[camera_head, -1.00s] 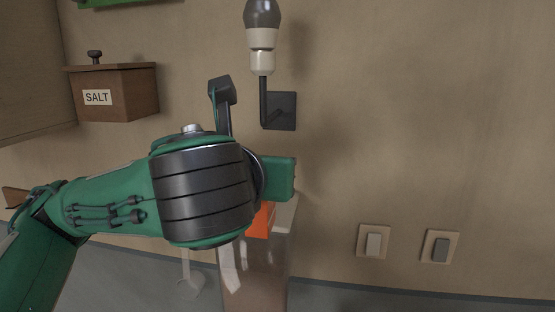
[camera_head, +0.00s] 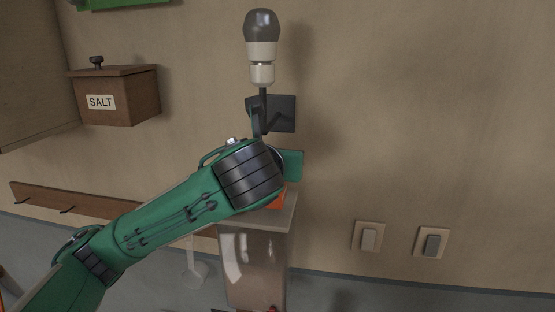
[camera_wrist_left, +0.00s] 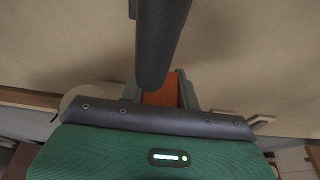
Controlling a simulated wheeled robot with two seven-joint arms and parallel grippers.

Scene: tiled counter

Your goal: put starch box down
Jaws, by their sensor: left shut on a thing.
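The starch box appears to be the orange thing (camera_head: 276,201), mostly hidden behind my left wrist in the head view. It also shows as an orange patch (camera_wrist_left: 160,93) between the dark finger and the gripper's body in the left wrist view. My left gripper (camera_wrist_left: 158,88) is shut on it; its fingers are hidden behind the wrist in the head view. The box is just above the top of a clear container with a pale lid (camera_head: 290,212); I cannot tell whether they touch. My right gripper is not in view.
A lamp (camera_head: 262,48) on a dark wall bracket stands above my left wrist. A wooden salt box (camera_head: 118,97) hangs at the left. A hook rail (camera_head: 95,206) runs along the wall. The wall between is bare.

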